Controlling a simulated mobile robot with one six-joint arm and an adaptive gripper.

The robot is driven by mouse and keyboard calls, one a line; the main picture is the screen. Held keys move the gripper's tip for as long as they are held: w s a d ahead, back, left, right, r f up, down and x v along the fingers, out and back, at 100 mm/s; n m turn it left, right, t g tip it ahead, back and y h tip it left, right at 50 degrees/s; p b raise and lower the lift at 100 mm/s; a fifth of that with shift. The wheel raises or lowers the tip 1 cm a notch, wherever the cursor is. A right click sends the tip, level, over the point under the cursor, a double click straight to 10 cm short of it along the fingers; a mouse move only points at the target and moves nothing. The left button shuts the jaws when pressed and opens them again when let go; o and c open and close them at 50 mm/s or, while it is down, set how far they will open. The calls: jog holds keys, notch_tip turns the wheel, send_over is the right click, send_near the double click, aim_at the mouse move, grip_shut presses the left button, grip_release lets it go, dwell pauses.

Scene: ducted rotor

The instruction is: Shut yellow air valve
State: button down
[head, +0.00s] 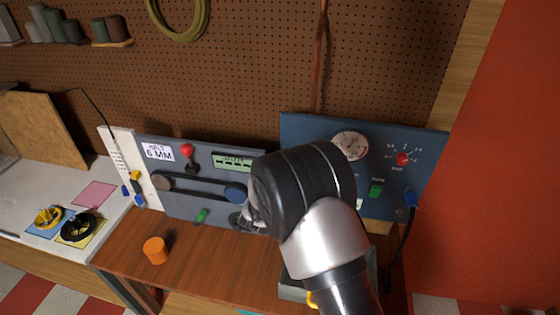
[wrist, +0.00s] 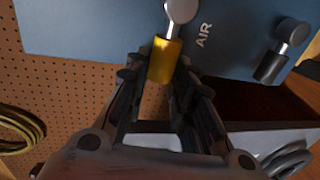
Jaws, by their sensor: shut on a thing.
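The yellow air valve handle (wrist: 165,60) shows in the wrist view, at the end of a bright metal stem on a blue panel (wrist: 90,25). The word AIR is printed beside it. My gripper (wrist: 155,76) has its two fingers on either side of the yellow handle and is shut on it.
A second valve with a dark handle (wrist: 270,65) is on the same panel, to the right in the wrist view. In the head view, a grey panel (head: 175,205) stands left of my arm. An orange cylinder (head: 155,250) stands on the wooden bench (head: 200,270).

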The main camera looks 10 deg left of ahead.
jog(key=shift+f, duration=0.1)
dwell(0.3)
jog(key=c, duration=1.4)
grip_release()
jog(key=shift+o, duration=0.2)
jog(key=s+r, duration=0.2)
jog(key=s, duration=0.9)
jog(key=shift+s+a+r, duration=0.2)
jog(key=shift+s, duration=0.2)
